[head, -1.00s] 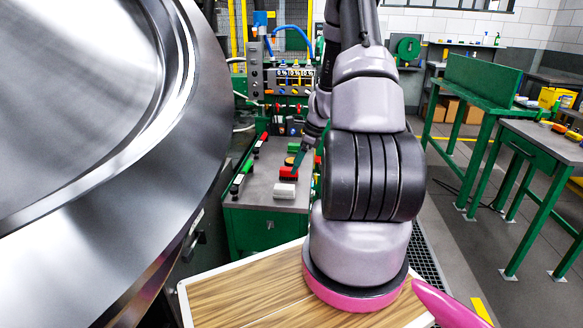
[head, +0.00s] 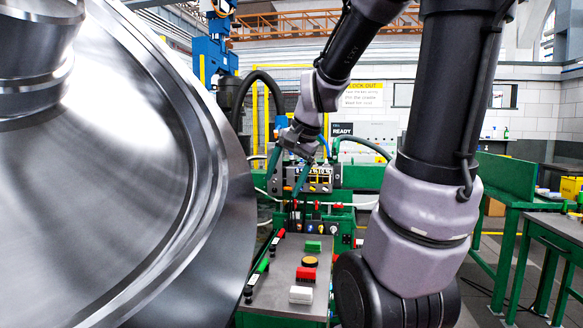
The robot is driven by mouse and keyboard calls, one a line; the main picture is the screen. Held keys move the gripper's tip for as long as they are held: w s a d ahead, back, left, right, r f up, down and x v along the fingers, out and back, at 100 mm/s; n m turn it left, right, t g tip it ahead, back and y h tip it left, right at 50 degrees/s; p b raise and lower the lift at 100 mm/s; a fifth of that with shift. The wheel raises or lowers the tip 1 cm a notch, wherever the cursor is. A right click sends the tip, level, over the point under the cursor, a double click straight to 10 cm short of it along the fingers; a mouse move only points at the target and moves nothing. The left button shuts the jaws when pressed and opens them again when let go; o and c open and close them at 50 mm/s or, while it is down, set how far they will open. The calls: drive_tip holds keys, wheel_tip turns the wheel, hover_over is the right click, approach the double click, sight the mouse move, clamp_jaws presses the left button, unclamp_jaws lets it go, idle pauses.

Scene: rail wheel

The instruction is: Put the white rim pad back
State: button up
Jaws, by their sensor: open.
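The white pad (head: 301,294), a small white block, lies on the grey top of the green cabinet (head: 278,283), near its front edge. A red block (head: 306,273) sits just behind it. My gripper (head: 286,180) is up in the air above the far part of the cabinet, in front of the control panel. Its two teal fingers are spread apart with nothing between them. The large steel wheel (head: 120,190) fills the left side; the pad is apart from it.
An orange round piece (head: 310,262) and a green block (head: 313,246) lie behind the red one. Green and red handled tools (head: 257,277) lie along the cabinet's left edge. A control panel (head: 310,178) stands behind. Green benches (head: 510,190) are at the right.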

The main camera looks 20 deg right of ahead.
drive_tip(key=s+a+r+n+t, duration=0.1)
drive_tip(key=s+r+n, duration=0.1)
drive_tip(key=s, duration=0.3)
drive_tip(key=s+a+r+n, duration=0.1)
drive_tip(key=s+r+n, duration=0.1)
drive_tip(key=s, duration=0.4)
drive_tip(key=shift+a+r+n+t, duration=0.35)
drive_tip(key=shift+a+n+t, duration=0.05)
drive_tip(key=shift+n, duration=0.4)
